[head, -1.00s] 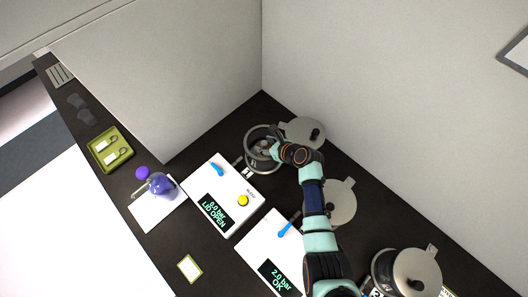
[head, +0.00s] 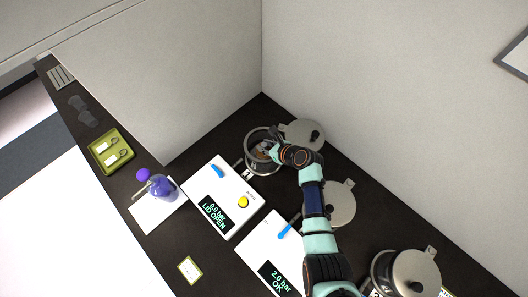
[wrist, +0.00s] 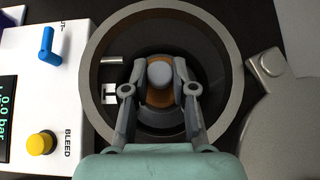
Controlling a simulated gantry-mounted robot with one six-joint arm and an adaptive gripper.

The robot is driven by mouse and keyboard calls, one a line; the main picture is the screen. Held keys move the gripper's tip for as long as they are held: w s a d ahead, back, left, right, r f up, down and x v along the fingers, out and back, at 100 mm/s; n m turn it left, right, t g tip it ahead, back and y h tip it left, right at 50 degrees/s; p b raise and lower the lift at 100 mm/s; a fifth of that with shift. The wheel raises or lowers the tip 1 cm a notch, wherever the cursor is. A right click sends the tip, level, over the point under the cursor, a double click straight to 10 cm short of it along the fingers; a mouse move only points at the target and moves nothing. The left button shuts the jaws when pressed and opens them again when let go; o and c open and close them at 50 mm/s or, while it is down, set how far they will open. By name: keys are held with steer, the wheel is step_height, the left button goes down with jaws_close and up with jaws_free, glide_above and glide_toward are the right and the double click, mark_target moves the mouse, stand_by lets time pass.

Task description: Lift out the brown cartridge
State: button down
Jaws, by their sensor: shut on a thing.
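The brown cartridge (wrist: 160,98) has a grey round knob (wrist: 160,74) on top and shows within the open round vessel (wrist: 105,45) in the wrist view. My gripper (wrist: 160,75) reaches into the vessel from above, its two fingers shut on the knob from left and right. The fingers and knob cover much of the cartridge, and I cannot tell how high it stands above the vessel floor. In the head view, a little brown of the cartridge (head: 261,152) shows inside the metal vessel (head: 249,160), beside my gripper.
The vessel's swung-open lid (head: 301,131) stands to its right. A white control box (head: 214,178) with a blue lever, a yellow bleed knob and a "0.0 bar LID OPEN" display is at lower left. A second box (head: 262,240) reads "2.0 bar OK". A green tray (head: 100,149) lies far left.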

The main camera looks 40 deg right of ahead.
steer(key=shift+r+p, duration=0.4)
steer(key=shift+r, duration=0.05)
step_height(320, 180, up, 8)
steer(key=p, duration=0.8)
steer(key=shift+f, duration=0.25)
